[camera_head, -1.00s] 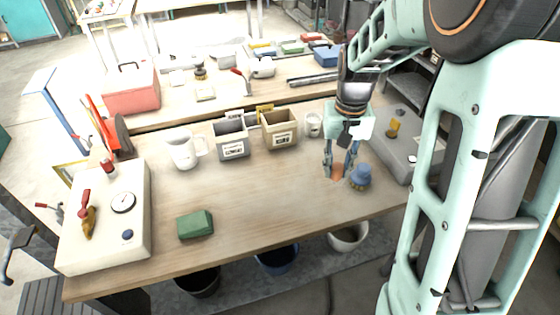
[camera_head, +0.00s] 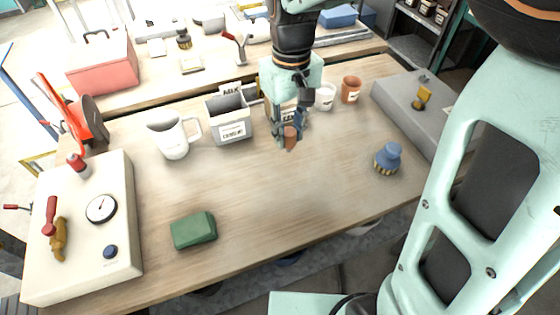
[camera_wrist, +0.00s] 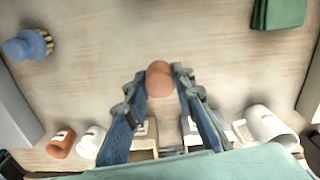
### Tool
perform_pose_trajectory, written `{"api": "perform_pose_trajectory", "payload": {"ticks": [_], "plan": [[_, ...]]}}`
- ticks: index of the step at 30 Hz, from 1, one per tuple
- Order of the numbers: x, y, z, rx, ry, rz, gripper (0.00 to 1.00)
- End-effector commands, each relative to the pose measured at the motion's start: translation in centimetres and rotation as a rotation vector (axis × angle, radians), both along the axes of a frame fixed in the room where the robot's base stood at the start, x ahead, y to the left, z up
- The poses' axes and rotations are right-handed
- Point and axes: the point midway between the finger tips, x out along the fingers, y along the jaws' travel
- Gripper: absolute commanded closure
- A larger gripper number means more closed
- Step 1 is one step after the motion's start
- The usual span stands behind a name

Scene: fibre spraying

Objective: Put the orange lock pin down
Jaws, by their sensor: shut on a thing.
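The orange lock pin (camera_head: 290,138) shows as a short orange-brown piece between the fingertips of my gripper (camera_head: 288,134). In the wrist view its rounded end (camera_wrist: 159,75) sticks out past the fingertips of my gripper (camera_wrist: 160,84). My gripper is shut on it and points down over the wooden table (camera_head: 285,195), just in front of the bins. I cannot tell whether the pin touches the tabletop. The fingers hide part of it.
A grey bin (camera_head: 231,131) is left of my gripper; a tan bin (camera_wrist: 145,142) is largely hidden behind it. A white mug (camera_head: 325,97), brown cup (camera_head: 351,90), blue brush (camera_head: 387,158), white jug (camera_head: 172,137) and green block (camera_head: 193,230) surround clear tabletop.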

Motion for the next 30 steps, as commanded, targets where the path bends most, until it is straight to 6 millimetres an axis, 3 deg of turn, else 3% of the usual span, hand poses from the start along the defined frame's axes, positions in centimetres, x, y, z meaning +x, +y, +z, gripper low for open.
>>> {"api": "perform_pose_trajectory", "payload": {"ticks": [4,8,23,30], "plan": [[-1.5,2.0,-0.7,0.001,-0.001,0.094,1.0],[-1.2,2.8,-0.8,0.0,0.002,0.118,1.0],[6.0,7.0,-4.4,-0.001,0.003,0.116,1.0],[8.6,8.4,-8.1,-0.002,0.003,0.116,1.0]]}}
